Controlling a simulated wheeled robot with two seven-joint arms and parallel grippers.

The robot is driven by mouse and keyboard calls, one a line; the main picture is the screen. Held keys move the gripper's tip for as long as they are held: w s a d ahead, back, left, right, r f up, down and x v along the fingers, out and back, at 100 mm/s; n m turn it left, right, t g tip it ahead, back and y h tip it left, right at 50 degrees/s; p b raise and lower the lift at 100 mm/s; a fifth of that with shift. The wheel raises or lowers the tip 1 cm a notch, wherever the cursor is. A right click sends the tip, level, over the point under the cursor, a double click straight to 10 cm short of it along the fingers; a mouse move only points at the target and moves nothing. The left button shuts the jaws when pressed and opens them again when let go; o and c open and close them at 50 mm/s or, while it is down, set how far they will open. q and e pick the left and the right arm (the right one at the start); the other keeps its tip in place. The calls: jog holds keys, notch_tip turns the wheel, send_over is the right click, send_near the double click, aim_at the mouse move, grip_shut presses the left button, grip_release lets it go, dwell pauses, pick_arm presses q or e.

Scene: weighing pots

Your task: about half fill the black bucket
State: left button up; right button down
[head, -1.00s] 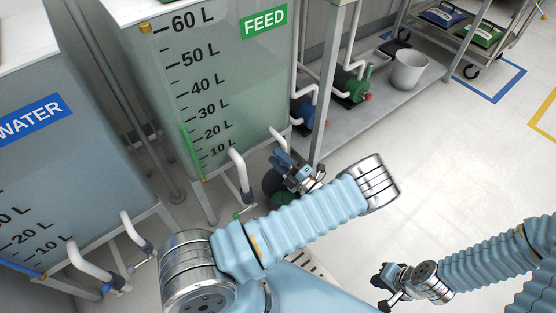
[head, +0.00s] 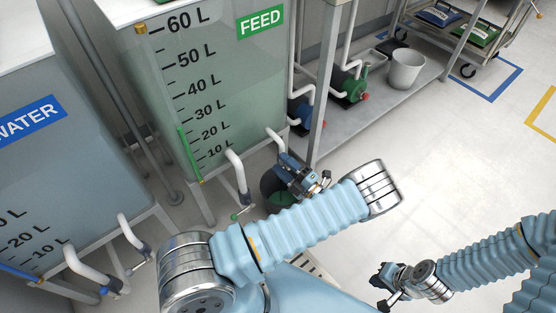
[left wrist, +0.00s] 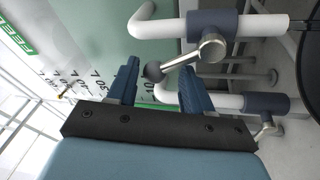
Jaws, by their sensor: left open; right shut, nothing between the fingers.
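The black bucket (head: 268,185) stands on the floor beside the feed tank (head: 215,85), partly hidden by my left gripper and arm. Dark green shows inside it; I cannot tell the level. A dark curved edge at the right of the left wrist view may be its rim. My left gripper (head: 287,162) is open by the tank's right outlet pipe (head: 277,138). In the left wrist view, a valve lever (left wrist: 180,62) on a white pipe has its dark knob between my open fingers (left wrist: 158,85), apart from both in the picture. My right gripper (head: 382,287) is shut and empty over the floor.
Another white outlet pipe (head: 238,170) bends down from the feed tank. The water tank (head: 60,180) stands at the left. A metal post (head: 325,90) rises near my left gripper. A white bucket (head: 406,68) and pumps sit on a low shelf.

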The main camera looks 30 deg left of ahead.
pick_arm(q)
jog(key=b+v, duration=0.1)
jog(key=v, duration=0.9)
jog(key=shift+d, duration=0.35)
jog(key=shift+f, duration=0.1)
